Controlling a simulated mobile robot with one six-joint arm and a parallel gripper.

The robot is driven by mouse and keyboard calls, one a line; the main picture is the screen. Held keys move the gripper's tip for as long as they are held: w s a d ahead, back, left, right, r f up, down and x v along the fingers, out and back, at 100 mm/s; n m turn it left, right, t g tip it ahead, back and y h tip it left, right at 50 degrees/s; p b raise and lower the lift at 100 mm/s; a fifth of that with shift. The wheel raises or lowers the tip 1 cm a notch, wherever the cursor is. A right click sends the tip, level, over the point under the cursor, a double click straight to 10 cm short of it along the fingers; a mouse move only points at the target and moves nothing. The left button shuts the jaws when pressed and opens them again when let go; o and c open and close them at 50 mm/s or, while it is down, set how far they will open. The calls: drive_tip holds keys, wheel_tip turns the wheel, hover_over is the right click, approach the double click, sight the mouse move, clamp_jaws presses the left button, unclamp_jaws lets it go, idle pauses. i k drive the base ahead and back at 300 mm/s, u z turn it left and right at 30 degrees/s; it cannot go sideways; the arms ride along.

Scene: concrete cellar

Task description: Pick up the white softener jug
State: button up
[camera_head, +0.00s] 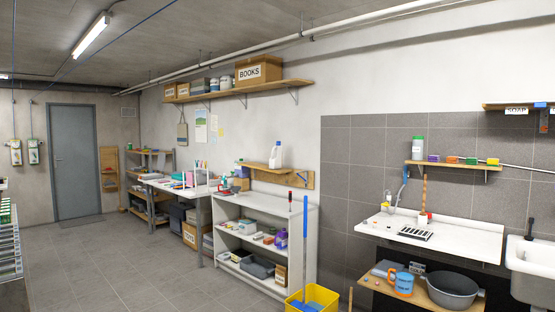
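A white jug with a blue cap (276,156) stands upright on a small wooden wall shelf (258,166), left of the middle of the head view. Its label is too small to read. Another white bottle with a green cap (418,148) stands on a wooden shelf (480,167) on the grey tiles at the right. My gripper is not in view.
A white shelf unit (308,225) stands below the jug's shelf. A yellow bucket (318,298) and a blue-handled mop (305,230) stand in front at its right. A low wooden bench with a grey tub (452,290) is at the right. The floor (110,260) at left is clear.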

sight(276, 160)
drive_tip(key=u, duration=0.3)
drive_tip(key=i, duration=1.45)
drive_tip(key=u, duration=0.75)
drive_tip(key=i, duration=3.2)
drive_tip(key=z, duration=0.45)
drive_tip(key=i, duration=1.75)
drive_tip(key=z, duration=1.05)
drive_tip(key=i, duration=1.45)
drive_tip(key=z, duration=0.5)
drive_tip(key=k, duration=0.85)
